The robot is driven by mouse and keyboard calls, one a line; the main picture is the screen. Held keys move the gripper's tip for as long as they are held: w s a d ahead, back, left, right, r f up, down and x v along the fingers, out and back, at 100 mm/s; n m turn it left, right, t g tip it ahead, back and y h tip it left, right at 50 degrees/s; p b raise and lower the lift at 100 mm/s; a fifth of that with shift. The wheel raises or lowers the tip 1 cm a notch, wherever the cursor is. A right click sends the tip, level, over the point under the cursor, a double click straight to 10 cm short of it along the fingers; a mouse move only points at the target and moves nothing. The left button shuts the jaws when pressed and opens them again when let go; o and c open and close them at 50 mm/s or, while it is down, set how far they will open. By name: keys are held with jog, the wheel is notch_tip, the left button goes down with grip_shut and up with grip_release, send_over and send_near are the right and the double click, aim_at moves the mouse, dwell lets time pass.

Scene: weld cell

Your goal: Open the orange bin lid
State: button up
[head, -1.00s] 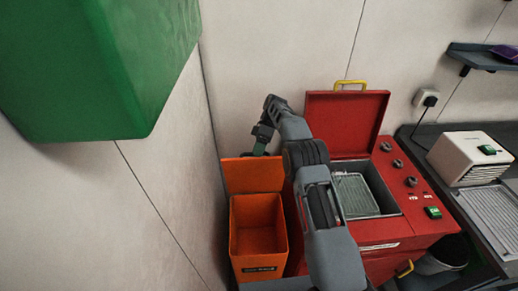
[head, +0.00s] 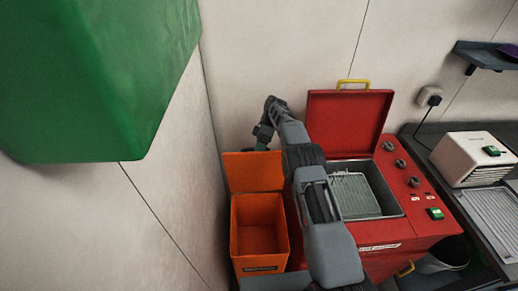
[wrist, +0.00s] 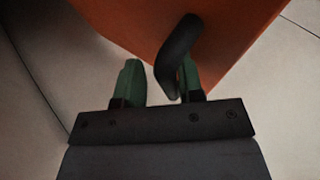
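The orange bin (head: 236,240) stands at the lower middle of the head view, with its inside showing empty. Its orange lid (head: 253,173) stands raised at the bin's back edge. My gripper (head: 262,143) is behind the lid's top edge, partly hidden by it and my arm. In the wrist view, the underside of an orange panel, the lid (wrist: 215,30), fills the upper part. A black curved handle (wrist: 172,62) hangs from it between my green fingers (wrist: 158,82), close to the right one. A gap shows between the handle and the left finger, so the gripper is open.
A red machine (head: 385,232) with a raised red lid (head: 348,122) stands right of the bin. A large green box (head: 100,80) fills the upper left. Pale walls (head: 160,205) close in left and behind. A white unit (head: 468,158) sits on the right bench.

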aim_at(264, 153)
jog(key=shift+o, duration=0.4)
jog(key=shift+r, duration=0.3)
notch_tip(264, 153, up, 3)
jog(key=shift+r+p, duration=0.1)
jog(key=shift+p, duration=0.9)
jog(key=shift+s+b, duration=0.3)
jog(key=shift+b, duration=0.2)
jog(key=s+r+b, duration=0.1)
jog(key=r, duration=0.1)
jog(key=s+r+b, duration=0.1)
jog(key=s, duration=0.1)
jog(key=s+d+r+b, duration=0.1)
jog(key=s+r, duration=0.1)
jog(key=shift+r, duration=0.3)
jog(key=s+d+r+b, duration=0.1)
jog(key=s+r+b, duration=0.2)
jog(key=s, duration=0.5)
jog(key=shift+s+d+r+b, duration=0.2)
jog(key=shift+r+b, duration=0.15)
jog(key=shift+r, duration=0.15)
